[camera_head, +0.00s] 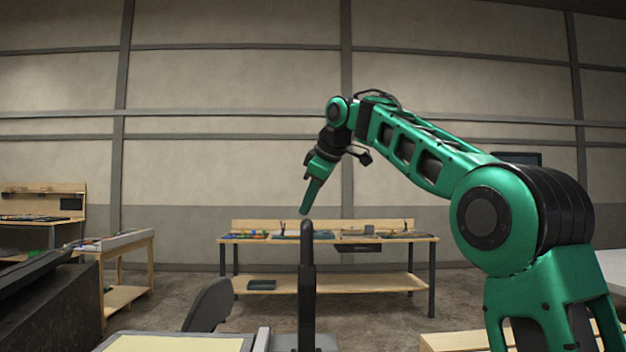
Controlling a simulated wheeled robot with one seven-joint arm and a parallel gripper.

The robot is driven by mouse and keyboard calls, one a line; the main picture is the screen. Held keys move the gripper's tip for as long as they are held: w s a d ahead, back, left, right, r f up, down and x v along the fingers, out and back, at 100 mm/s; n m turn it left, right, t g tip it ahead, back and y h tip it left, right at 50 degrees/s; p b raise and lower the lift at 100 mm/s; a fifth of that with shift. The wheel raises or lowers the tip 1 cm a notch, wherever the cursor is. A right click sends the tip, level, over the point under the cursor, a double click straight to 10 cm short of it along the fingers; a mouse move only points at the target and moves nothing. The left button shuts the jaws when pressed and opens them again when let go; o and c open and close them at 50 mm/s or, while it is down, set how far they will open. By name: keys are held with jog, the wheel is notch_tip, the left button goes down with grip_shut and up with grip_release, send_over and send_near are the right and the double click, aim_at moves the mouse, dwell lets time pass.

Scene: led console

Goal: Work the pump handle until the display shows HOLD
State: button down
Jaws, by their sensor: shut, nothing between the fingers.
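A dark upright lever (307,290), which looks like the pump handle, rises at the bottom middle of the head view. Its lower end runs out of the frame. My gripper (304,212) points down just above the lever's top and is shut with nothing in it. In this view its fingertips appear very close to the lever's tip; I cannot tell whether they touch. No display with readable text is in view, so I see no HOLD.
A wooden workbench (330,284) with small items stands behind. Another bench (125,262) and a black angled object (45,300) are at left. A dark chair back (208,306) and a pale yellow panel (175,343) are near the bottom.

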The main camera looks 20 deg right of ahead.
notch_tip(320, 180, up, 8)
jog(key=s+d, duration=0.1)
jog(key=shift+s, duration=0.3)
jog(key=shift+r, duration=0.1)
jog(key=shift+a, duration=0.1)
dwell(2.3)
